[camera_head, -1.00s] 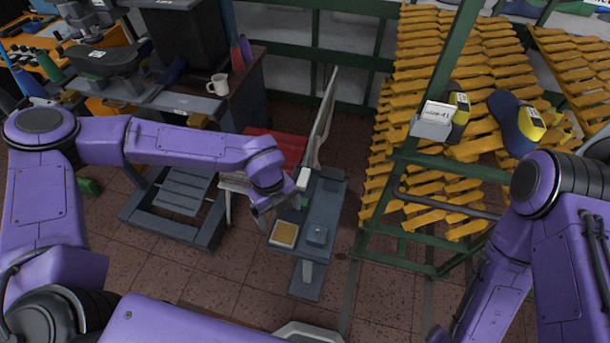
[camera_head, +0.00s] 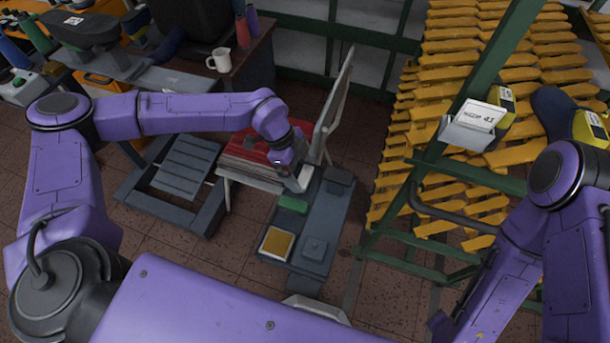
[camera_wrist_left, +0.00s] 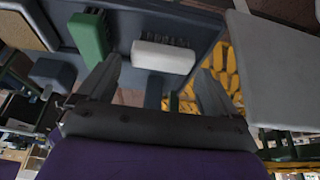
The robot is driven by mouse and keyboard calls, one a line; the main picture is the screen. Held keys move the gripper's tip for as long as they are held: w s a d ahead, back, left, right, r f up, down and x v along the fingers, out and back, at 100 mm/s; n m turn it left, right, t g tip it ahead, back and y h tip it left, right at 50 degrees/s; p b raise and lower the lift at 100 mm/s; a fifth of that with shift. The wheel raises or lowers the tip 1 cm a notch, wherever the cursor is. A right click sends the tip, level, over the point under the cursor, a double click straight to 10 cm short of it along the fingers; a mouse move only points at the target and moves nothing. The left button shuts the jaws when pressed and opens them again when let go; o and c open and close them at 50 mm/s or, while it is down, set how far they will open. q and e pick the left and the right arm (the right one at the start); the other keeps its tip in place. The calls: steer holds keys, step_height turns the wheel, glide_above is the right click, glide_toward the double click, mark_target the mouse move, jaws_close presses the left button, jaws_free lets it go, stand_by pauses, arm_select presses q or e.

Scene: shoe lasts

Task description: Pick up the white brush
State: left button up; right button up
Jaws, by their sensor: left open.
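The white brush (camera_wrist_left: 163,57) lies on a grey tray-like stand (camera_head: 325,215); its dark bristles show along one side in the left wrist view. In the head view the white brush (camera_head: 304,178) is partly hidden by my left gripper (camera_head: 291,180). In the left wrist view my left gripper (camera_wrist_left: 159,72) is open and empty, one finger on each side of the brush's near side. I cannot tell whether the fingers touch it. A green brush (camera_wrist_left: 88,37) lies beside the white one, to its left in the wrist view. My right arm shows, but its gripper does not.
A yellow pad (camera_head: 277,243) and grey blocks (camera_head: 314,248) share the stand. A red-topped stack (camera_head: 258,150) and an upright grey panel (camera_head: 333,100) stand close to the left gripper. A green-framed rack (camera_head: 440,150) with yellow slats stands to the right.

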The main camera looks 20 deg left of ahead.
mark_target(306, 176)
arm_select(q)
steer(key=x, duration=0.3)
steer(key=shift+w+p, duration=0.2)
steer(key=shift+p, duration=0.2)
steer(key=shift+d+f, duration=0.2)
steer(key=shift+f, duration=0.2)
steer(key=c, duration=0.8)
arm_select(e)
steer(key=shift+r, duration=0.75)
arm_select(q)
step_height(306, 176, up, 2)
steer(key=shift+r+b, duration=0.2)
steer(key=shift+b, duration=0.15)
steer(key=s+d+r+b, duration=0.1)
steer(key=s+r, duration=0.2)
steer(key=s, duration=0.1)
steer(key=s+r+b, duration=0.2)
steer(key=s+r, duration=0.2)
steer(key=s, duration=0.1)
steer(key=s+d+r+b, duration=0.1)
steer(key=s+r, duration=0.2)
steer(key=s, duration=0.2)
steer(key=shift+d+r+b, duration=0.3)
steer(key=shift+r, duration=0.05)
arm_select(e)
step_height(306, 176, down, 5)
steer(key=shift+f, duration=0.1)
